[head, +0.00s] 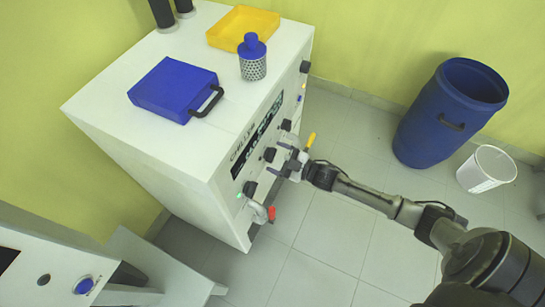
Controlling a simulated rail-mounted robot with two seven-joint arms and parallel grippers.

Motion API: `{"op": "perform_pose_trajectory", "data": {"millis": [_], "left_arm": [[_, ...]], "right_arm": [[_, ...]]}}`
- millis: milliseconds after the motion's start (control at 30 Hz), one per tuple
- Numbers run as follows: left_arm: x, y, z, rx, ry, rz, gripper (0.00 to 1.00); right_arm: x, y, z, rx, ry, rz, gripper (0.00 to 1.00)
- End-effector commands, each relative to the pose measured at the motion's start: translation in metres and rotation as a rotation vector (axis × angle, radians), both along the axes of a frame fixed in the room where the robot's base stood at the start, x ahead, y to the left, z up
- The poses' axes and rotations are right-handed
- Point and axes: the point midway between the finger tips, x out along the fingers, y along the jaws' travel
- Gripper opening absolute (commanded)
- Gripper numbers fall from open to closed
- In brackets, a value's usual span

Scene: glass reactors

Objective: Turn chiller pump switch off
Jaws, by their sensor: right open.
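The white chiller (217,143) stands on the floor, with a dark "CHILLER" label strip (257,135) on its front panel. Several black rotary knobs sit on this panel, including a lower one (250,188), a middle one (270,154) and an upper one (286,125). Which of them is the pump switch cannot be read. A small green light (239,196) shows near the lower knob. My right gripper (284,164) is open at the panel, close to the middle knob; contact cannot be made out. My left gripper is out of view.
A yellow handle (311,140) and a red-handled valve (271,213) stick out from the panel near my right gripper. A blue case (172,88), yellow tray (243,27) and blue-capped mesh container (253,62) sit on top. A blue drum (445,115) and white bucket (487,168) stand right.

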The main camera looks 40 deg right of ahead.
Motion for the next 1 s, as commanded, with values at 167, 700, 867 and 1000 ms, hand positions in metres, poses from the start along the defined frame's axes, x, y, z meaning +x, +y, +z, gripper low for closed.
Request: {"op": "perform_pose_trajectory", "data": {"millis": [167,700,867,1000], "left_arm": [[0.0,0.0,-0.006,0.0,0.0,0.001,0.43],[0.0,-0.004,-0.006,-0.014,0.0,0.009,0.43],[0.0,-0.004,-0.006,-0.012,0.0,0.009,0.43],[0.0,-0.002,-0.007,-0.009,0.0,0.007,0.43]], "right_arm": [[0.014,0.006,-0.001,0.0,0.0,0.0,0.81],[0.018,0.008,0.0,0.0,0.001,0.0,0.71],[0.018,0.008,0.0,0.0,0.001,0.0,0.56],[0.018,0.008,0.0,0.0,0.001,0.0,0.43]]}}
